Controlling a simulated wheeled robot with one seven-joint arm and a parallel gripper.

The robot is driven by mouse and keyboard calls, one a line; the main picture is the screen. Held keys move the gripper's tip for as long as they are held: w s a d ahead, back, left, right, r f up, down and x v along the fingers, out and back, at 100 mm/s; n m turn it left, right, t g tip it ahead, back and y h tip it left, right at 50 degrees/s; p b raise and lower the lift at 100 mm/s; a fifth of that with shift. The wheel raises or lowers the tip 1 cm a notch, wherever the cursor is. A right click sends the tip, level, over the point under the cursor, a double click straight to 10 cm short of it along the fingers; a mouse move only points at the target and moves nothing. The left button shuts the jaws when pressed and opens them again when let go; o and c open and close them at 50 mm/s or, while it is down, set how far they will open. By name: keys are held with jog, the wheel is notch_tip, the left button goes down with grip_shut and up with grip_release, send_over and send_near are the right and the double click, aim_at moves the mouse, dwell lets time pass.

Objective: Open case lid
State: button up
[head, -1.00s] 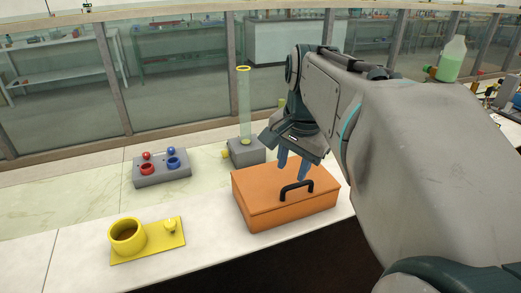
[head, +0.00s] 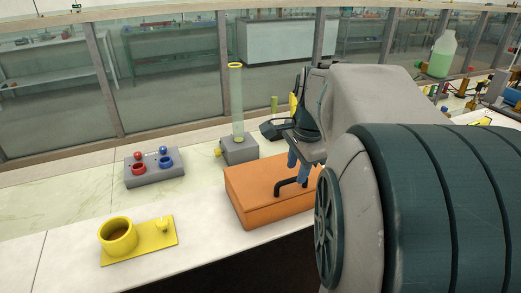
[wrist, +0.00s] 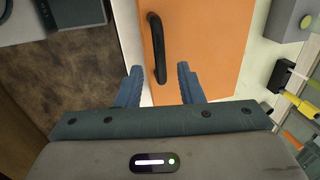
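The orange case (head: 255,196) stands on the white counter with its lid shut. Its black handle (head: 290,186) is on the lid near the front side. In the wrist view the orange lid (wrist: 205,45) fills the upper middle, and the black handle (wrist: 157,48) reaches down toward the space between my fingers. My gripper (head: 298,165) is above the case close to the handle; it also shows in the wrist view (wrist: 160,88). Its two blue fingers are apart with nothing seen held between them. Whether they touch the handle cannot be told. My arm covers the case's right part in the head view.
A yellow cup holder (head: 120,238) stands at the counter's front left. A grey block with red and blue knobs (head: 154,170) lies behind it. A glass tube on a grey base (head: 238,150) stands behind the case.

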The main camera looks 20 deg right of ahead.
jog(key=shift+w+f, duration=0.25)
jog(key=shift+f, duration=0.95)
grip_shut()
jog(key=shift+r, duration=0.1)
